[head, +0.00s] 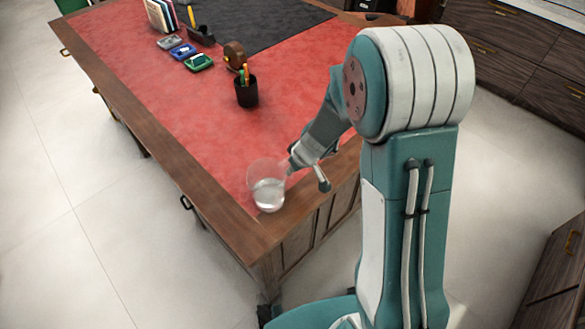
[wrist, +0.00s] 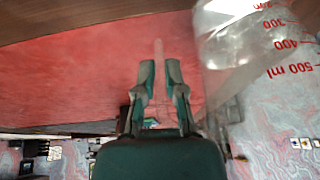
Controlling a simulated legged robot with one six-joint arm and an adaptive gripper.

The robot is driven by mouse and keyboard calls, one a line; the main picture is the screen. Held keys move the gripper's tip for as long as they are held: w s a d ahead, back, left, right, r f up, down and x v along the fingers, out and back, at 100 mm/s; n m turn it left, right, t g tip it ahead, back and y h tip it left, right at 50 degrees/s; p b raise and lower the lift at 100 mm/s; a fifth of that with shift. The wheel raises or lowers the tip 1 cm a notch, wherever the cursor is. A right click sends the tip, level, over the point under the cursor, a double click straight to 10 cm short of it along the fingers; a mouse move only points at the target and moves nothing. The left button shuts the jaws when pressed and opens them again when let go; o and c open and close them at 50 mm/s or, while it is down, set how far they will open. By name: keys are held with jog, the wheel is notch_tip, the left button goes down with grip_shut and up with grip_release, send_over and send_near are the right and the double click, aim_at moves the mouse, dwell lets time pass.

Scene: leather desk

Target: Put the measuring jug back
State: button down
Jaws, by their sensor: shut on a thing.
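The measuring jug (head: 267,190) is clear, with a paler lower part. It stands out over the near corner of the desk, by the wooden border; I cannot tell whether its base touches the desk. In the wrist view the jug (wrist: 240,45) is at upper right, with red volume marks up to 500 ml. My gripper (head: 289,165) is at the jug's right side. In the wrist view my gripper (wrist: 159,68) has its two fingers close around a faint clear strip, which looks like the jug's handle. The join between handle and jug is unclear.
The red leather desk top (head: 180,110) has a wooden border. A black pen cup (head: 246,92) stands mid-desk, with a brown tape dispenser (head: 234,56) behind it. Small coloured trays (head: 198,62) and books (head: 160,15) are farther back. The leather between cup and jug is clear.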

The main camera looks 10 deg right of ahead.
jog(key=c, duration=0.7)
grip_release()
jog(key=shift+f, duration=0.1)
jog(key=shift+a, duration=0.1)
jog(key=v, duration=1.2)
jog(key=shift+s+d+r+m+t+h, duration=0.45)
jog(key=shift+s+r+m, duration=0.55)
jog(key=shift+s+r, duration=1.85)
jog(key=shift+s+d+r+m+t+h, duration=0.45)
jog(key=shift+s+r+m, duration=1)
jog(key=shift+s, duration=2.3)
jog(key=shift+s+d+r+m+t+h, duration=0.25)
jog(key=shift+s+r+m+h, duration=0.35)
jog(key=shift+s+r, duration=2.4)
jog(key=shift+s+f, duration=0.2)
jog(key=shift+f, duration=0.05)
